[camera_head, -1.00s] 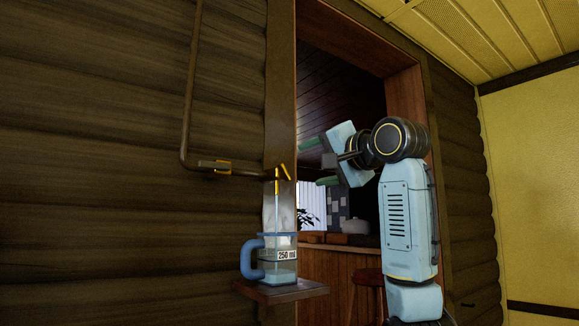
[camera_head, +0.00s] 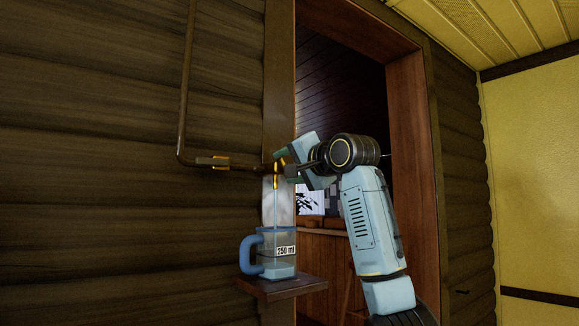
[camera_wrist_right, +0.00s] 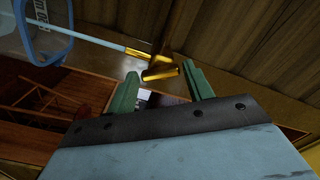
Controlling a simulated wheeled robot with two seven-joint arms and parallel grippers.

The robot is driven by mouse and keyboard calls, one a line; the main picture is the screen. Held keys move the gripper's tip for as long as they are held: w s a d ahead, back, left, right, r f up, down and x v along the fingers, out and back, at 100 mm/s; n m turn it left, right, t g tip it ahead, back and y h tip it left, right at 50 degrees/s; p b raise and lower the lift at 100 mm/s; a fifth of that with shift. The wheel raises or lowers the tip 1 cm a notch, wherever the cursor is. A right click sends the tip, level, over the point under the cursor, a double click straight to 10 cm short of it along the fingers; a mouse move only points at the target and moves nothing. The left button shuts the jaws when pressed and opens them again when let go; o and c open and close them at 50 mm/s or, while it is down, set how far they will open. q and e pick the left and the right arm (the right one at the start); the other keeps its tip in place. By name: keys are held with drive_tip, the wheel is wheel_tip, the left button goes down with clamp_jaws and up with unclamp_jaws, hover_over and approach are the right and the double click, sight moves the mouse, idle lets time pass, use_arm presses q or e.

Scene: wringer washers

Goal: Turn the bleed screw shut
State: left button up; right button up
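The bleed screw (camera_head: 283,160) is a small gold handle at the end of a brown pipe (camera_head: 230,163) on the log wall. In the right wrist view, the gold bleed screw (camera_wrist_right: 160,73) sits between the tips of the two green fingers, with a gap on each side. My right gripper (camera_head: 282,164) is open around it and partly hides it in the head view. A thin pale stream runs from the gold nozzle (camera_head: 276,182) into a clear jug (camera_head: 283,238) marked 250 ml, with a blue handle and some liquid inside. My left gripper is not in view.
The jug stands on a small wooden shelf (camera_head: 288,288) below the nozzle. A doorway with a brown frame (camera_head: 410,150) opens behind my right arm.

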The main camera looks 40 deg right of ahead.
drive_tip(key=c, duration=0.6)
drive_tip(key=shift+m+b, duration=0.7)
drive_tip(key=shift+m, duration=2.5)
drive_tip(key=o, duration=1)
